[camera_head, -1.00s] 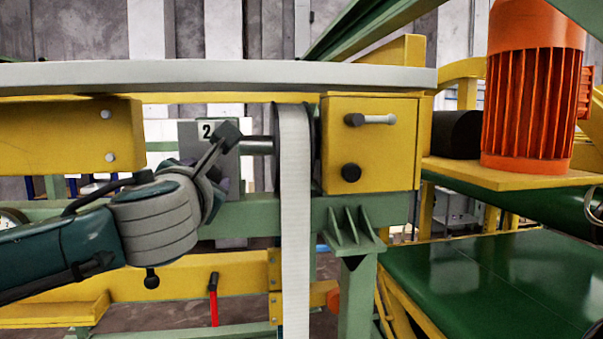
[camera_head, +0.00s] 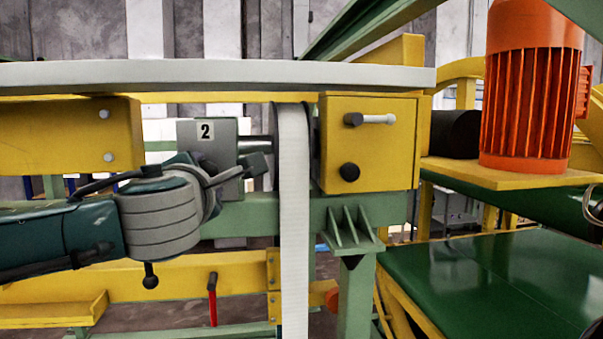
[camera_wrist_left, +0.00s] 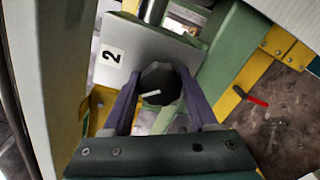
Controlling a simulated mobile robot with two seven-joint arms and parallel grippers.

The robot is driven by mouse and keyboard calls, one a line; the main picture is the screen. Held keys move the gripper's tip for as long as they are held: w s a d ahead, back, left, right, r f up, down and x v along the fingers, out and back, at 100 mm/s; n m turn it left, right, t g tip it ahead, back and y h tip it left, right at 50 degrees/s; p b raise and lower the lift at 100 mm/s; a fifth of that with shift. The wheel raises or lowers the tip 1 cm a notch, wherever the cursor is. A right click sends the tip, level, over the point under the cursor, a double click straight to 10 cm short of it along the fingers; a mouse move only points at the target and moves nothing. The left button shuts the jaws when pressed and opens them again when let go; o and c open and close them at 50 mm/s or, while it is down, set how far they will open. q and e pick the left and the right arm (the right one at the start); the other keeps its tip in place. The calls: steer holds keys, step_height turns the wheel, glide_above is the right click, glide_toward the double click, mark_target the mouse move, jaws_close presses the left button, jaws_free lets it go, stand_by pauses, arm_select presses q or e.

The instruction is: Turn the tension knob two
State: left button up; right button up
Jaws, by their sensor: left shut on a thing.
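The tension knob two (camera_wrist_left: 160,85) is dark and round, with a short white mark on its face. It sits in front of a grey-green block (camera_wrist_left: 148,45) with a white "2" label (camera_wrist_left: 112,57). My left gripper (camera_wrist_left: 157,80) is shut on the knob, with one purple finger on each side of it. My right gripper is in neither view.
A pale vertical belt (camera_head: 294,220) runs just right of the block. A yellow box (camera_head: 370,145) with two dark knobs is beyond it. A red handle (camera_head: 212,285) hangs below. A grey rail (camera_head: 220,75) passes overhead. An orange motor (camera_head: 530,100) stands at right.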

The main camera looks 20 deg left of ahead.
arm_select(q)
steer(key=shift+f, duration=0.15)
steer(key=o, duration=1.4)
steer(key=shift+c, duration=0.2)
steer(key=b+v, duration=0.5)
steer(key=v, duration=0.5)
